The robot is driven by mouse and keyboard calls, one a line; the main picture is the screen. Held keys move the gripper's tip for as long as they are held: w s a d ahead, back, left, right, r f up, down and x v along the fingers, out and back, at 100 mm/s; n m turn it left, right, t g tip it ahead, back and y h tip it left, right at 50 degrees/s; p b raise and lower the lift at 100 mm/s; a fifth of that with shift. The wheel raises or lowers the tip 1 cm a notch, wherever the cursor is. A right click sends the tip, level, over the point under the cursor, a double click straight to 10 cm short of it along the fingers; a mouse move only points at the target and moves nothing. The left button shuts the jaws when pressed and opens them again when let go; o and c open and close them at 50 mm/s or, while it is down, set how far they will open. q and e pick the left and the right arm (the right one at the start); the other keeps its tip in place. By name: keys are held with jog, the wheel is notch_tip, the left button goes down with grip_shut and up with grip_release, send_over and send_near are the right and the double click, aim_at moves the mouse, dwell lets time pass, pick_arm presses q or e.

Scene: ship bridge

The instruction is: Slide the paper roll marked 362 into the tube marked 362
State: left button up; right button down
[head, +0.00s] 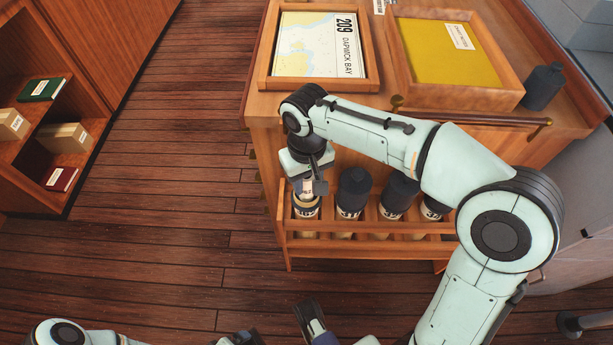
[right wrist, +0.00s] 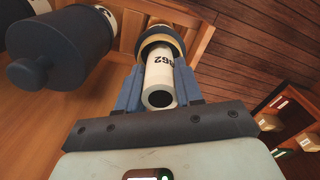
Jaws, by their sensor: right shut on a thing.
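The paper roll is white with 362 printed on its side, and it shows in the right wrist view (right wrist: 160,76) and the head view (head: 307,187). My right gripper (head: 312,188) is shut on it. The uncapped tube (head: 306,211) stands at the left end of the rack, right below the gripper. Its tan rim (right wrist: 172,38) surrounds a dark mouth in the right wrist view. The roll's far end appears to be in that mouth; how deep is hidden. The tube's label is too small to read. My left gripper (head: 278,328) is partly cut off at the bottom edge.
The wooden rack (head: 360,248) on the cabinet's side also holds several tubes with dark caps, such as this one (head: 353,192). On top are a framed chart (head: 320,45), a yellow-lined tray (head: 448,52) and a dark bottle (head: 543,87). The floor at left is clear.

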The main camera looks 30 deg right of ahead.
jog(key=shift+c, duration=0.5)
grip_release()
dwell(0.6)
